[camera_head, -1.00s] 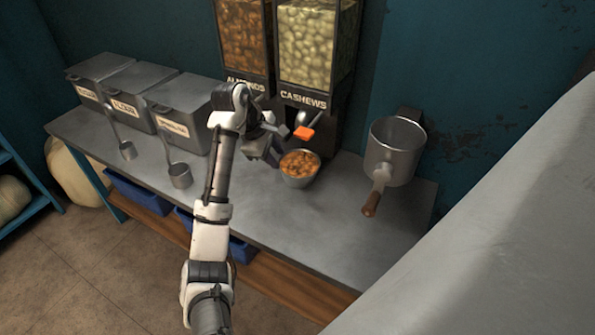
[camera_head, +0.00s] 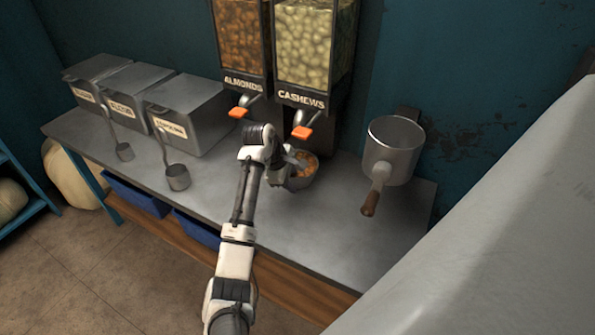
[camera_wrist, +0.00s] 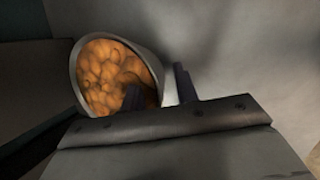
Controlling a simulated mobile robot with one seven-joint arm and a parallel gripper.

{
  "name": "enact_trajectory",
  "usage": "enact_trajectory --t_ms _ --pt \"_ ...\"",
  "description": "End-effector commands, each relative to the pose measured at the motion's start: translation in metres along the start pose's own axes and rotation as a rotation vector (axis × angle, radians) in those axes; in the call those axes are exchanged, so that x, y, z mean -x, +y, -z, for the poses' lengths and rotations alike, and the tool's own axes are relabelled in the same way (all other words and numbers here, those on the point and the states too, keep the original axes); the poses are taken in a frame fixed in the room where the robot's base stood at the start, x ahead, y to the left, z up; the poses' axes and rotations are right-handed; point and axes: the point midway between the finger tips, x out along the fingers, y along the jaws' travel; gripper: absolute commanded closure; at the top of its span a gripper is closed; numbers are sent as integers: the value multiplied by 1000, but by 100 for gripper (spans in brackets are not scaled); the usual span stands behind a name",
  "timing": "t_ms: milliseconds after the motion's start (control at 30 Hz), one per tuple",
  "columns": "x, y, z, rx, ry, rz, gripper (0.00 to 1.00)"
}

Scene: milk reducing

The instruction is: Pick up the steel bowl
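The steel bowl (camera_head: 304,181) stands on the metal counter under the cashews dispenser, holding orange-brown nuts. My gripper (camera_head: 291,171) is at the bowl's left side, and my arm hides part of the bowl in the head view. In the wrist view the bowl (camera_wrist: 76,66) shows its rim and the nuts. There my gripper (camera_wrist: 158,90) has its two dark fingers apart, one over the nuts inside the rim and one outside the bowl's wall. The wall lies between the fingers; I cannot see contact with it.
The almonds dispenser (camera_head: 238,45) and cashews dispenser (camera_head: 315,50) with orange levers rise behind the bowl. A grinder-like metal pot (camera_head: 393,150) with a wooden handle is at the right. Lidded bins (camera_head: 190,115) and metal scoops (camera_head: 178,178) are at the left. The counter's front (camera_head: 290,235) is clear.

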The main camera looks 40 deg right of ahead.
Motion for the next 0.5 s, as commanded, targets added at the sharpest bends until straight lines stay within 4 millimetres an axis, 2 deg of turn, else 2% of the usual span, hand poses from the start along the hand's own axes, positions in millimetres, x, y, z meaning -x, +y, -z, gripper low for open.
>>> enact_trajectory --t_ms 267,500 --pt "-5 0 0 0 1 -2 70" --pt "-5 0 0 0 0 -1 99"
